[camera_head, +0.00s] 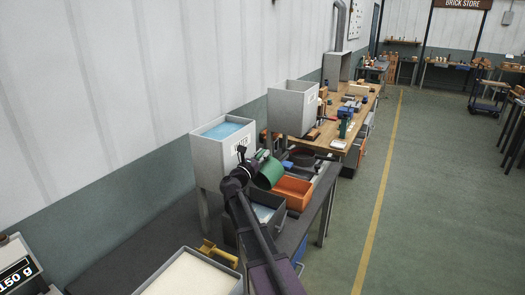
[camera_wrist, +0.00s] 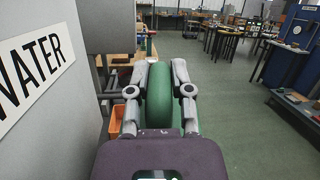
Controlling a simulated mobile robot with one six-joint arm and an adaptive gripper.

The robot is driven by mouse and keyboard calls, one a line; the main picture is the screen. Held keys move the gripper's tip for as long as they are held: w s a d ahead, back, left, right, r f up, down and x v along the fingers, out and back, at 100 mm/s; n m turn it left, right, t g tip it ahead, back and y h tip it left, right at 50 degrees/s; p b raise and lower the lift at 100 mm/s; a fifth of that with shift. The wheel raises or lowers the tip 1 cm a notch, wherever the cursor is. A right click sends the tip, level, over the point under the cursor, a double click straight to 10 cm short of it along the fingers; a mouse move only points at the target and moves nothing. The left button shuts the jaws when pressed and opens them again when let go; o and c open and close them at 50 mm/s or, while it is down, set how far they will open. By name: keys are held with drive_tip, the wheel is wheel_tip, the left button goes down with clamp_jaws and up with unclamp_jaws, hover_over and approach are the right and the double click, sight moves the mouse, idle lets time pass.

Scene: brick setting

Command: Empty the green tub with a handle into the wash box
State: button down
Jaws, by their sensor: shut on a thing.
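The green tub (camera_head: 268,174) is held up beside the water bin and looks tilted on its side. Its contents and handle are not clear. My gripper (camera_head: 249,164) is shut on the tub. In the wrist view my gripper's two fingers (camera_wrist: 165,72) lie on either side of the green tub (camera_wrist: 161,98). A grey box with pale blue inside (camera_head: 264,213) stands below my arm, partly hidden by it. No label marks it as the wash box, so I cannot tell if it is.
A tall grey bin of blue liquid (camera_head: 208,160), labelled WATER (camera_wrist: 32,62) in the wrist view, stands close on the left. An orange box (camera_head: 293,192) lies just right of the tub. Another grey bin (camera_head: 292,112) and a cluttered bench (camera_head: 330,130) stand behind.

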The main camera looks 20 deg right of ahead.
drive_tip(key=shift+r+g+y+p, duration=1.15)
drive_tip(key=shift+y+p, duration=0.65)
drive_tip(key=shift+p, duration=2.4)
drive_tip(key=shift+y+p, duration=0.3)
drive_tip(key=shift+p, duration=0.1)
drive_tip(key=shift+f, duration=0.15)
drive_tip(key=r+g+y+p, duration=0.1)
drive_tip(key=p, duration=0.2)
drive_tip(key=g+y+p, duration=0.1)
drive_tip(key=y+p, duration=0.1)
drive_tip(key=p, duration=0.2)
drive_tip(key=r+g+y+p, duration=0.1)
drive_tip(key=g+y+p, duration=0.1)
drive_tip(key=p, duration=0.3)
drive_tip(key=shift+y, duration=0.6)
drive_tip(key=shift+w+r+g+y+p, duration=0.15)
drive_tip(key=shift+g+y+p, duration=0.2)
drive_tip(key=shift+y+p, duration=0.6)
drive_tip(key=shift+g+y+p, duration=0.35)
drive_tip(key=shift+g+p, duration=0.05)
drive_tip(key=shift+p, duration=0.3)
